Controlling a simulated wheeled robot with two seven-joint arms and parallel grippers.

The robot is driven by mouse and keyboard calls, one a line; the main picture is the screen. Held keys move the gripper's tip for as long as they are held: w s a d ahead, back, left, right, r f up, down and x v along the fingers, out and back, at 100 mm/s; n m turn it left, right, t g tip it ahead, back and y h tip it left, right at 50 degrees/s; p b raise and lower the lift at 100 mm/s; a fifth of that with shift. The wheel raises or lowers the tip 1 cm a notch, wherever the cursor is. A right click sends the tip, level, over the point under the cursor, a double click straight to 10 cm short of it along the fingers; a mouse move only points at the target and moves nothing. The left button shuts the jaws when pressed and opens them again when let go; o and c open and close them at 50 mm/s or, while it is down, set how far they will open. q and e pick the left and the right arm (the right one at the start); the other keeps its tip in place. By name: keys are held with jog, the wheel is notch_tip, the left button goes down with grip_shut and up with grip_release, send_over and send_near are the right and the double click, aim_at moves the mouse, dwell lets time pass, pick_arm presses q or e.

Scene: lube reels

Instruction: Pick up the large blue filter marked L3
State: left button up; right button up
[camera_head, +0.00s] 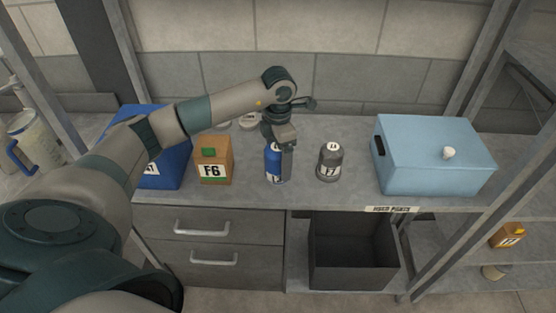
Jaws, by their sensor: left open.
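A blue filter (271,166) with a white label stands upright on the grey bench top, near its front edge. The end of its label mark is partly covered, so I cannot read it fully. My left gripper (280,150) is over the filter from above, pointing down. It is open, with one finger in front of the filter's right side. I cannot tell whether the fingers touch it. My right gripper does not show.
A grey filter marked 17 or L7 (330,162) stands right of the blue one. A brown box marked F6 (213,167) and a blue bin (174,177) are to the left. A light-blue lidded box (437,161) is at right. An open grey bin (350,252) sits below.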

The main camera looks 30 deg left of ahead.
pick_arm(q)
notch_tip(320, 180, down, 3)
jog(key=shift+r+p, duration=0.15)
jog(key=shift+p, duration=0.7)
jog(key=shift+f, duration=0.55)
jog(key=shift+a, duration=0.1)
jog(key=shift+w, duration=0.1)
jog(key=c, duration=1.5)
jog(key=shift+r, duration=0.1)
